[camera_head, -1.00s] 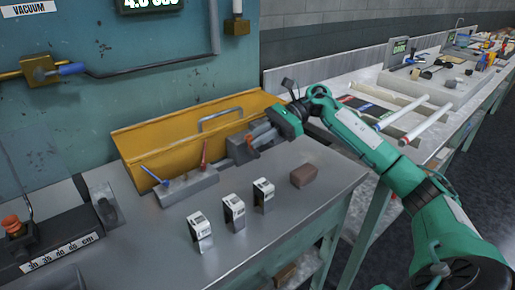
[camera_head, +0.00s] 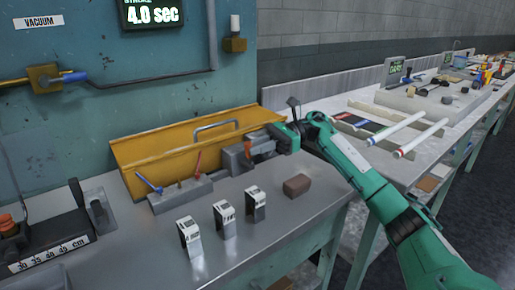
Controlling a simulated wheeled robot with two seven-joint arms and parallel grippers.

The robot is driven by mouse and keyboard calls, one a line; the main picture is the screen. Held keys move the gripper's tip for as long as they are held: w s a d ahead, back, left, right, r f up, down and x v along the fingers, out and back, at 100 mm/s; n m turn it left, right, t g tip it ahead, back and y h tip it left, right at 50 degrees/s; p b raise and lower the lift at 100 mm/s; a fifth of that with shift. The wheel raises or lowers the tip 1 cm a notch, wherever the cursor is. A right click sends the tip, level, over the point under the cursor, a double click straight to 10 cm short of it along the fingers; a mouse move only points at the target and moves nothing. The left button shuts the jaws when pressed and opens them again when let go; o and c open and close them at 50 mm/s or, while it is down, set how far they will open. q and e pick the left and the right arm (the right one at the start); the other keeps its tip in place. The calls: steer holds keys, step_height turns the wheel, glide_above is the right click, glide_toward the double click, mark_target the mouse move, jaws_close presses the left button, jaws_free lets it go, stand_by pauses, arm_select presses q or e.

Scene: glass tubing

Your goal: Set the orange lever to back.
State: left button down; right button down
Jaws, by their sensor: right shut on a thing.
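The orange lever (camera_head: 248,148) stands on a grey valve block (camera_head: 231,161) at the right end of the yellow trough. My right gripper (camera_head: 262,147) reaches in from the right and is shut on the orange lever; its fingers hide part of the lever. A blue lever (camera_head: 148,183) and a red lever (camera_head: 197,164) stand on a longer grey block (camera_head: 181,194) to the left. My left gripper is out of view.
The yellow trough (camera_head: 150,151) with a grey handle lies behind the levers. Three small white-faced blocks (camera_head: 224,219) and a brown block (camera_head: 297,186) stand in front on the metal bench (camera_head: 270,230). A black scale with cm marks (camera_head: 48,257) sits at left.

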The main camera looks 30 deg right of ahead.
steer(key=c, duration=1.3)
jaws_free()
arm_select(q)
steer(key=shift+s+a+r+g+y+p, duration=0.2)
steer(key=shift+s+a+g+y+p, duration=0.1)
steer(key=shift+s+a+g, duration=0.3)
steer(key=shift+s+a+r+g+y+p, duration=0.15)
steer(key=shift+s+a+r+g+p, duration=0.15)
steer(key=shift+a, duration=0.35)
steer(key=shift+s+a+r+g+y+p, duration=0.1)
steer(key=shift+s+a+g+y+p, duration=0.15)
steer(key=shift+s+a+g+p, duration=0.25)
arm_select(e)
steer(key=shift+r, duration=10)
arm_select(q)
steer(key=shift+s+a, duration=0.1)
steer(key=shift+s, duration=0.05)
arm_select(e)
steer(key=shift+f, duration=0.1)
